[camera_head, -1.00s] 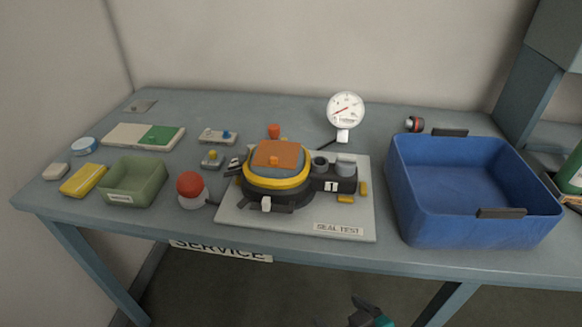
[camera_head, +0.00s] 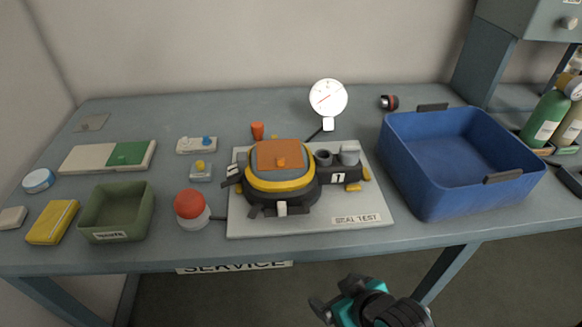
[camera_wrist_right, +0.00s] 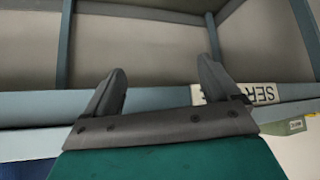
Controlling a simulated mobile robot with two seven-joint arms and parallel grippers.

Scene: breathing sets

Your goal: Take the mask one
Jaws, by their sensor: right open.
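The mask (camera_head: 280,170), dark with a yellow band and an orange plate on top, sits on the pale seal-test board (camera_head: 300,228) in the middle of the bench. Its dark block marked 1 (camera_head: 338,178) and grey ports point right. My right gripper (camera_head: 330,310) is low in front of the bench, below the front edge and apart from the mask. In the right wrist view its two fingers (camera_wrist_right: 160,95) stand apart with nothing between them. My left gripper is not in view.
A blue bin (camera_head: 400,180) stands right of the board. A red-domed button (camera_head: 190,204), a green waste tray (camera_head: 84,222) and a yellow block (camera_head: 52,222) lie left. A dial gauge (camera_head: 328,98) stands behind.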

